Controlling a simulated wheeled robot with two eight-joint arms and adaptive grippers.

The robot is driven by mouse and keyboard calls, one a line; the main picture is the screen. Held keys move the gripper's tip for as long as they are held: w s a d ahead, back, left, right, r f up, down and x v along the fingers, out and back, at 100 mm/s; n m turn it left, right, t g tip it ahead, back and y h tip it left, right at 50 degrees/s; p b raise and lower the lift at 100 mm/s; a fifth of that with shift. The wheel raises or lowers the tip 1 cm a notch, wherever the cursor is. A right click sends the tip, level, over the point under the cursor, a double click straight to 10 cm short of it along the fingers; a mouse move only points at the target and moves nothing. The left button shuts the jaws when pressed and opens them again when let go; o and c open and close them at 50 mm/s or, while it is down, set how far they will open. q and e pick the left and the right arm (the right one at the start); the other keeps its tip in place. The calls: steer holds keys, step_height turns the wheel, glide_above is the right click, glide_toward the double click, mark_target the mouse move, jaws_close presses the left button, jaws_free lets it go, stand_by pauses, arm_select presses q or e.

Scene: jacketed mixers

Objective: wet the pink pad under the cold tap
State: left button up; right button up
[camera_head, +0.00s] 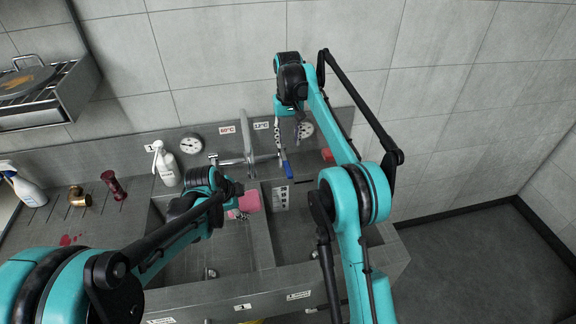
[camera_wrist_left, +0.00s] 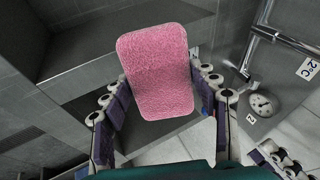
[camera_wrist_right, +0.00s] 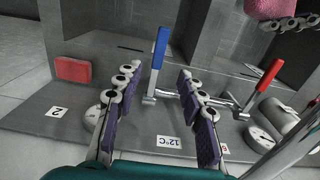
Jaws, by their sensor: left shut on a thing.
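The pink pad (camera_head: 247,203) is in my left gripper (camera_head: 236,206), over the left basin. In the left wrist view the pad (camera_wrist_left: 158,70) fills the space between the fingers of the shut gripper (camera_wrist_left: 158,95). The cold tap lever is blue (camera_wrist_right: 159,52), beside a 12°C label (camera_wrist_right: 168,142); it also shows in the head view (camera_head: 287,168). My right gripper (camera_wrist_right: 157,80) is open, with one finger on each side of the blue lever and visible gaps. A red lever (camera_wrist_right: 267,76) is at its right. No running water can be made out.
A red block (camera_wrist_right: 72,70) lies on the ledge left of the right gripper. A white pump bottle (camera_head: 166,163), a dark red grinder-like object (camera_head: 113,186) and a brass piece (camera_head: 78,197) stand left of the basins. A divider separates the two basins.

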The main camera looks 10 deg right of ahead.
mark_target(288, 168)
step_height(288, 168, down, 12)
steer(key=shift+f, duration=0.1)
stand_by(0.4)
jaws_close()
